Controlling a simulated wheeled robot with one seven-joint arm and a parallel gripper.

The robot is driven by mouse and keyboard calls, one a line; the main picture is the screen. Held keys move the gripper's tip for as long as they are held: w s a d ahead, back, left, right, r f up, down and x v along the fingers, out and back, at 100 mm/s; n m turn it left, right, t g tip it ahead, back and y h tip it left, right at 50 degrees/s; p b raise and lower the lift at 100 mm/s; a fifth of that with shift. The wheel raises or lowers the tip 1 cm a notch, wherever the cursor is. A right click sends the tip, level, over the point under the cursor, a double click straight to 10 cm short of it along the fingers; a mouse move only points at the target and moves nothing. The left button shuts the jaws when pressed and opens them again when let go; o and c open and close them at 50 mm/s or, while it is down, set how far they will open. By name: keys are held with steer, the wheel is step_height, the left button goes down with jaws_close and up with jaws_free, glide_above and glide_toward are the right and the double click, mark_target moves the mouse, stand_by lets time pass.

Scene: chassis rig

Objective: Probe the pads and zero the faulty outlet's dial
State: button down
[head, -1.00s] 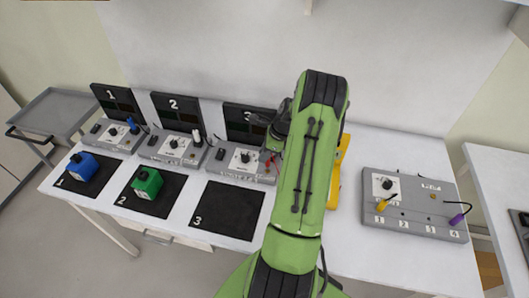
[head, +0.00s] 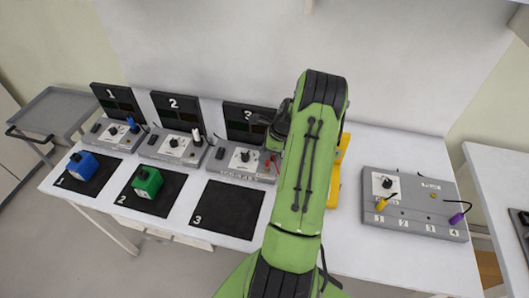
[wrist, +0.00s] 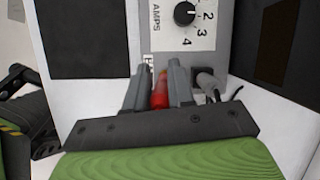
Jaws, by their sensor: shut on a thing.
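In the wrist view my gripper (wrist: 160,75) is shut on a red probe (wrist: 160,95) that stands between its fingers. Just beyond is an AMPS dial (wrist: 184,13) with a black knob. In the head view the red probe (head: 273,161) shows beside my arm, at station 3 (head: 240,159). Station 1 (head: 114,136) has a blue probe (head: 133,126), and station 2 (head: 173,148) has a white probe (head: 196,136). Each station has a dial and a dark numbered display. My arm hides the right end of station 3. The display readings are too small to read.
A blue block (head: 82,165) sits on mat 1 (head: 104,181) and a green block (head: 147,182) on mat 2 (head: 128,204). Mat 3 (head: 226,210) is bare. A grey panel (head: 412,212) with a dial, a yellow plug (head: 381,204) and a purple plug (head: 457,217) lies at right.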

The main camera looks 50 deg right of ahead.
stand_by(0.4)
step_height(320, 180, up, 7)
steer(key=p, duration=0.6)
stand_by(0.9)
